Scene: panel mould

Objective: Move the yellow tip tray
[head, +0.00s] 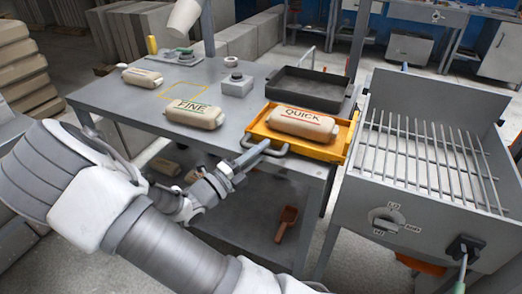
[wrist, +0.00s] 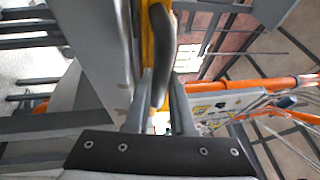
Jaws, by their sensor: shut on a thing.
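The yellow tip tray (head: 335,151) sits on the right part of the grey table, near its front edge. A beige bag marked QUICK (head: 302,123) lies in it. The tray's dark handle (head: 279,149) sticks out at the front left. My gripper (head: 262,150) is shut on this handle, reaching in from the lower left. In the wrist view the dark handle (wrist: 161,60) stands between my two grey fingers, with a strip of the yellow tray (wrist: 149,12) behind it. The exact contact on the handle is partly hidden.
A grey hopper with a bar grate (head: 430,165) stands close to the tray's right. A black pan (head: 308,88) lies behind the tray. A bag marked FINE (head: 194,114), a small grey box (head: 236,84) and another bag (head: 142,77) are on the table to the left.

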